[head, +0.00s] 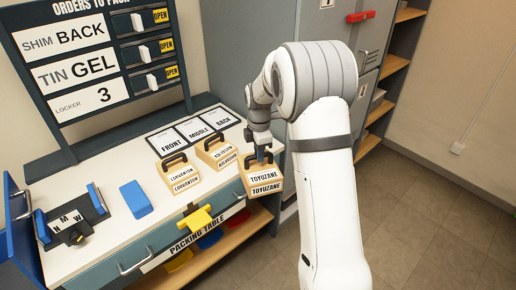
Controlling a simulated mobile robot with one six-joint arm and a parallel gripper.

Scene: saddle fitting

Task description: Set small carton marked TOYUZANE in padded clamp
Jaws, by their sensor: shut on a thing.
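The small carton marked TOYUZANE (264,184) is tan with white labels and a dark handle on top. My gripper (262,157) is shut on that handle from above. The carton is at the right end of the packing table, by its front corner; I cannot tell whether it touches the tabletop. A dark device with blue pads (97,199) and a dial lettered N, M, W stands at the table's left end and looks like the padded clamp. Nothing shows between its pads, though its inside is partly hidden.
Two other handled cartons, LORGERTON (181,178) and a second one (216,152), stand left of my gripper. A blue block (136,199) lies mid-table. A yellow fitting (199,219) sits at the front edge. FRONT, MIDDLE and BACK cards (199,130) lie behind.

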